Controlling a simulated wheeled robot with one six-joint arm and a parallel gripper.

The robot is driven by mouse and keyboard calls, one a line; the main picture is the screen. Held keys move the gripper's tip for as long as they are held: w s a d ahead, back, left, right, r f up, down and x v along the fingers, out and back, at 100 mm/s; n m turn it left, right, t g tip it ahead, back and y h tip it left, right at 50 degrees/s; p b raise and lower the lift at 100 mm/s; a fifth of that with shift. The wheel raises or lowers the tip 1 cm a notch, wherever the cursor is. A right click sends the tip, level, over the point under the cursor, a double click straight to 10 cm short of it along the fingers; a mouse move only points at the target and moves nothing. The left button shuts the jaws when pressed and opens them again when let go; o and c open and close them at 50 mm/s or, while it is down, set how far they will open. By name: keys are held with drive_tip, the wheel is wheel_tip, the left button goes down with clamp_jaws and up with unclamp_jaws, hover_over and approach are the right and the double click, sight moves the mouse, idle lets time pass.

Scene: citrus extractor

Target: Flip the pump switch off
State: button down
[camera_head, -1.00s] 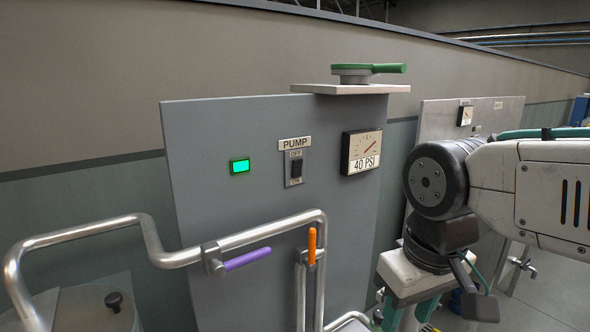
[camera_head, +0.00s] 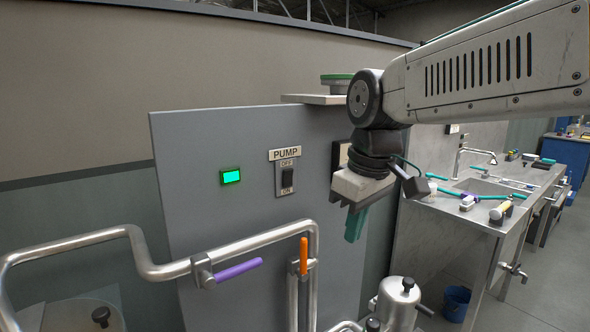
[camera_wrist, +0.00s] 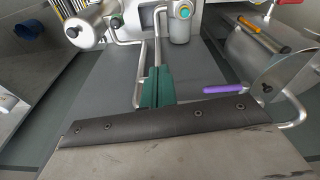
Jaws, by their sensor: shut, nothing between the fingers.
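The pump switch (camera_head: 287,178) is a black rocker on the grey panel, under the PUMP label and between OFF above and ON below. A green indicator (camera_head: 231,177) glows to its left. My gripper (camera_head: 354,226) hangs pointing down in front of the panel, to the right of the switch and a little lower. Its green fingers are together with nothing between them; they also show in the wrist view (camera_wrist: 155,88). The switch does not show in the wrist view. My gripper and wrist hide most of the pressure gauge (camera_head: 338,158).
Steel pipes with a purple lever (camera_head: 238,270) and an orange lever (camera_head: 304,256) run in front of the panel below the switch. A shelf (camera_head: 316,99) with a green-topped tool is above. A sink counter (camera_head: 450,215) stands at right. The space directly before the switch looks clear.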

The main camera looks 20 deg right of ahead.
sight(288, 178)
drive_tip(key=w+r+n+t, duration=0.2)
drive_tip(key=w+r+n, duration=1.1)
drive_tip(key=n, duration=0.3)
drive_tip(key=shift+w+t+y, duration=0.15)
drive_tip(key=shift+t+y, duration=0.15)
drive_tip(key=shift+t, duration=0.1)
drive_tip(key=shift+a+f, duration=0.1)
drive_tip(key=shift+f, duration=0.05)
drive_tip(key=w+a+f, duration=0.2)
drive_tip(key=w+f, duration=0.6)
drive_tip(key=shift+f, duration=0.2)
